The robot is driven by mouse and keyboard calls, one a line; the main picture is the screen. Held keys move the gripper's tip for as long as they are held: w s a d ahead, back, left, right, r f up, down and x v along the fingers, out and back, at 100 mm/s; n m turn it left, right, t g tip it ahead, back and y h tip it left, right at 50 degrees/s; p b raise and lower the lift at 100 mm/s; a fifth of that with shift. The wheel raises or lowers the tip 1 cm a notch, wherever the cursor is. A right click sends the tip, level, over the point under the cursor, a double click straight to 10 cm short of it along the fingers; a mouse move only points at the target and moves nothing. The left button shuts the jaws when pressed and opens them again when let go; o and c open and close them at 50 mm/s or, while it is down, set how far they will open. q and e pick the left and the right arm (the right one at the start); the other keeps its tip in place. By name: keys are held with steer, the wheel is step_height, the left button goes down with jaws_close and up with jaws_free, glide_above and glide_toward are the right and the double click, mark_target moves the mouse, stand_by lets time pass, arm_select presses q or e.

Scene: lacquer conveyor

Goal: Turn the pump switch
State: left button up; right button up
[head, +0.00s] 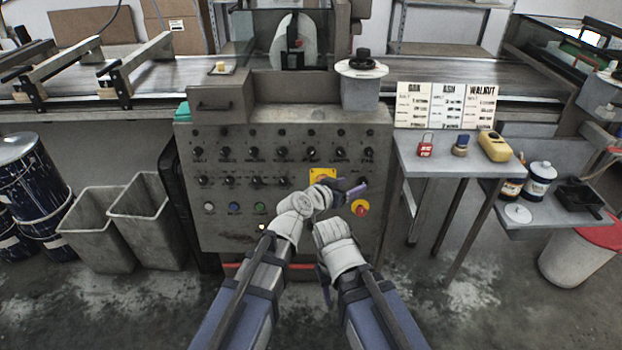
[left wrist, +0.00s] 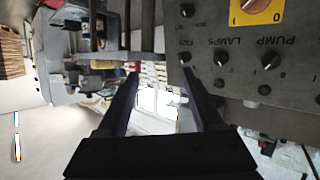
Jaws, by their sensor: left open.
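The pump switch (head: 311,152) is a small dark knob in the upper labelled row of the grey control panel (head: 230,238). In the left wrist view the panel appears upside down, with the pump switch (left wrist: 271,60) beside the PUMP lettering. My left gripper (head: 342,188) is below and a little right of the switch in the head view, apart from it. Its open fingers (left wrist: 159,80) have nothing between them, and the switch is outside them to the right. My right arm ends in front of the lower panel; its gripper (head: 322,272) is mostly hidden.
Lamps (head: 340,152) and fan (head: 367,152) knobs sit right of the pump switch. A yellow plate (head: 322,176) lies below it, partly behind my left gripper. A red button (head: 361,208) is lower right. A side table (head: 455,168) stands right.

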arm_select(q)
steer(key=w+a+n+t+y+b, duration=0.2)
steer(key=w+a+n+t+b, duration=0.15)
steer(key=w+t, duration=0.2)
steer(key=n+t+y+b, duration=0.2)
steer(key=n+y+b, duration=0.3)
steer(key=y, duration=0.2)
glide_toward(311, 156)
steer(key=w, duration=0.2)
steer(key=shift+m, duration=0.25)
steer(key=shift+w+r, duration=0.2)
steer(key=shift+w, duration=3.6)
arm_select(e)
step_height(311, 156, down, 11)
arm_select(q)
steer(key=shift+s, duration=0.1)
jaws_close()
